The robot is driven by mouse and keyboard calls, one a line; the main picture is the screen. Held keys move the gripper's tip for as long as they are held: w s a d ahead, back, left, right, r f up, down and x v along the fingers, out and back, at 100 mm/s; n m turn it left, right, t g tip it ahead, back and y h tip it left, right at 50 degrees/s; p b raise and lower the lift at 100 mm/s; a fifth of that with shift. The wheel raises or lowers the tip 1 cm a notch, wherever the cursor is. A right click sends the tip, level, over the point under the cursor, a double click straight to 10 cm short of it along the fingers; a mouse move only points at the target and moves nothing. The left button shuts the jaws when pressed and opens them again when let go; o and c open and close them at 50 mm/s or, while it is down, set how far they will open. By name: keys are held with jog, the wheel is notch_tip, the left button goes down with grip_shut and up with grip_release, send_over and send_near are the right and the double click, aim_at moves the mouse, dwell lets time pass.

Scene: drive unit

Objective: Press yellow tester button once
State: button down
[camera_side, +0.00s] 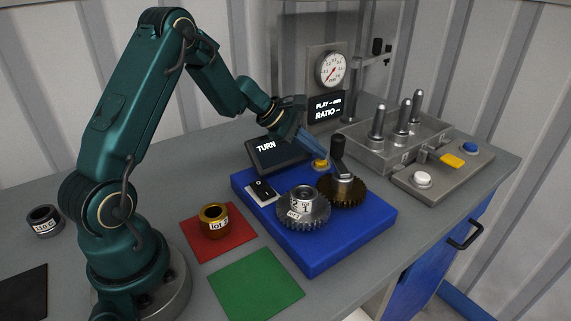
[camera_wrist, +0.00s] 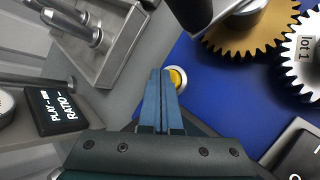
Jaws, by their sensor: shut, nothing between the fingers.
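The yellow tester button (camera_side: 321,163) sits in a pale ring at the back of the blue base (camera_side: 330,241), beside the gears. It also shows in the wrist view (camera_wrist: 177,79), partly hidden by my fingertips. My gripper (camera_side: 326,154) is shut and empty, pointing down at the button. In the wrist view my fingertips (camera_wrist: 161,76) lie right beside the yellow cap. I cannot tell whether they touch it.
A dark crank handle (camera_side: 339,158) stands close right of the button, above a brass gear (camera_side: 341,192). A steel gear (camera_side: 303,216) and a rocker switch (camera_side: 262,189) are nearby. Screens reading "TURN" (camera_side: 276,155) and "PLAY, RATIO" (camera_side: 327,106) stand behind.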

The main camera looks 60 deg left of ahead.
jog(key=shift+r, duration=0.9)
jog(key=shift+r, duration=3)
notch_tip(320, 180, up, 10)
send_over(316, 160)
